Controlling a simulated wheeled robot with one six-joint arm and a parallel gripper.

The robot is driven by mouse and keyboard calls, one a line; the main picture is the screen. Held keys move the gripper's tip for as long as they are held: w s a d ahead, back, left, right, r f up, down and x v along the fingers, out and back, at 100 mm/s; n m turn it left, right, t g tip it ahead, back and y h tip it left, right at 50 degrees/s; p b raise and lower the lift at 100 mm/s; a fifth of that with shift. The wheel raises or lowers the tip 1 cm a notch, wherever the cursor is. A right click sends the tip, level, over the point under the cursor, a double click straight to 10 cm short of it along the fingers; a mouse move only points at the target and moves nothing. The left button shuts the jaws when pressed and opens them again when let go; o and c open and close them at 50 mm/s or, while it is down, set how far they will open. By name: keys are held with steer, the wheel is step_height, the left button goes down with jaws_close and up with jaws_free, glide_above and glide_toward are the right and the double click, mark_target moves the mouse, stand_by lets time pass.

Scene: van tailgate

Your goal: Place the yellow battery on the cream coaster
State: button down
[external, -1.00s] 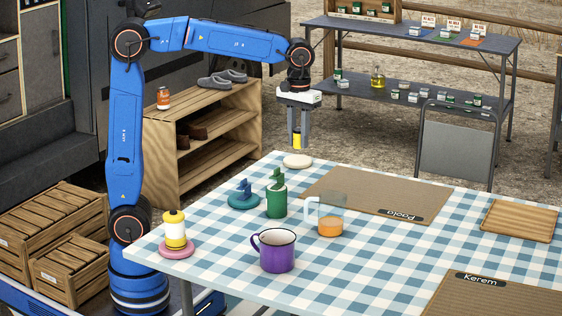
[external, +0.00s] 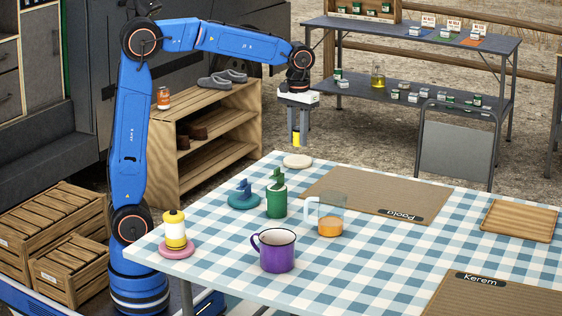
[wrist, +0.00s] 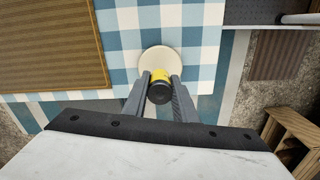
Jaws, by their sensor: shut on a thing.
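My gripper (external: 298,138) is shut on the yellow battery (external: 296,139), which it holds upright between its two fingers. The battery hangs just above the cream coaster (external: 298,161), with a small gap visible between them in the external view. The coaster is a pale round disc at the table's far left corner. In the wrist view the battery (wrist: 160,83) has a yellow body and a black end facing the camera. It overlaps the near part of the coaster (wrist: 154,58), and the fingers (wrist: 159,92) stand on either side of it.
A blue piece on a teal base (external: 243,198), a green canister (external: 276,202), a glass mug with orange liquid (external: 328,221) and a purple mug (external: 277,254) stand nearer on the checked table. A brown placemat (external: 350,193) lies right of the coaster. A yellow-and-white item sits on a pink coaster (external: 176,252).

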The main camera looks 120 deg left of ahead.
mark_target(298, 127)
steer(key=shift+f, duration=2.2)
steer(key=shift+f, duration=0.15)
steer(key=c, duration=1.4)
jaws_free()
steer(key=shift+c, duration=0.2)
step_height(298, 127, up, 12)
steer(key=shift+f, duration=0.15)
steer(key=shift+r, duration=0.3)
